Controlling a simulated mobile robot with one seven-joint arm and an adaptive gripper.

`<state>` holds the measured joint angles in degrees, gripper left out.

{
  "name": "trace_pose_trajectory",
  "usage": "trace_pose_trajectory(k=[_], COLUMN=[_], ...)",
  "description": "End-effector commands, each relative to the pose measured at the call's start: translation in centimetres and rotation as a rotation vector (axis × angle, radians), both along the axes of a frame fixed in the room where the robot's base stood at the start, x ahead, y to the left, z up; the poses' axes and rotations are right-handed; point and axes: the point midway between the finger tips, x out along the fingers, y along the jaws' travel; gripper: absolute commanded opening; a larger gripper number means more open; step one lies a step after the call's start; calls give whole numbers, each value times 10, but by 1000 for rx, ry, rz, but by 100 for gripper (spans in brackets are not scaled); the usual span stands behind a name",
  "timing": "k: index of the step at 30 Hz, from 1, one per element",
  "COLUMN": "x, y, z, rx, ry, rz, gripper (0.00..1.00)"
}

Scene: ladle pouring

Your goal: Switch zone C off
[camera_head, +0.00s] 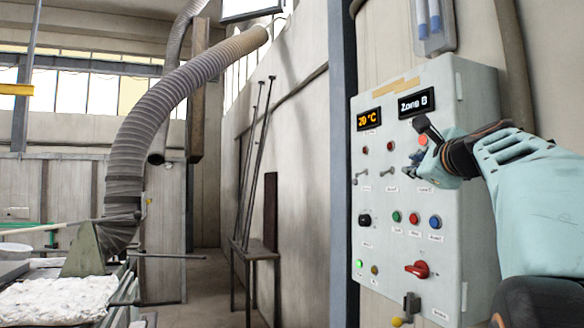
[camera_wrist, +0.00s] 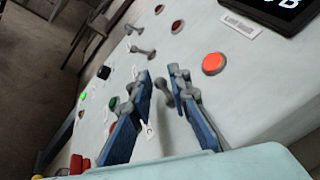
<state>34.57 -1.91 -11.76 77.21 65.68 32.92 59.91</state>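A pale grey control panel (camera_head: 382,265) is on the right of the head view. Three small grey levers sit in a row under three lamps: the left lever (camera_head: 360,175), the middle lever (camera_head: 389,171), and the right lever, seen in the wrist view (camera_wrist: 162,87). The lamp of the right lever (camera_wrist: 213,63) glows orange-red; the left lamp (camera_head: 365,151) and middle lamp (camera_head: 390,146) are dark red. My gripper (camera_wrist: 161,74) is open, its fingers on either side of the right lever with gaps visible.
Displays read "20 °C" (camera_head: 369,119) and "Zone B" (camera_head: 415,103). Below are a black knob (camera_head: 364,220), green (camera_head: 396,216), red (camera_head: 413,218) and blue (camera_head: 435,222) buttons, and a red rotary switch (camera_head: 417,269). A table with white material (camera_head: 60,300) stands at left.

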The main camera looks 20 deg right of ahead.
Motion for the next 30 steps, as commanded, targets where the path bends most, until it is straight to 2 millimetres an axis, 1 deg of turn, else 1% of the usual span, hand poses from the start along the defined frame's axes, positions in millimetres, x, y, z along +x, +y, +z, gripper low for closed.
trace_pose_trajectory(k=[10, 11, 15, 23, 30], x=[0, 0, 0, 0, 0], y=[-1, -1, -1, 0, 0], z=[0, 0, 0, 0, -6], rx=[-1, -1, -1, -3, -56], ry=[-1, -1, -1, -1, -6], rz=[-1, -1, -1, -1, -1], gripper=[17, 15, 0, 0, 0])
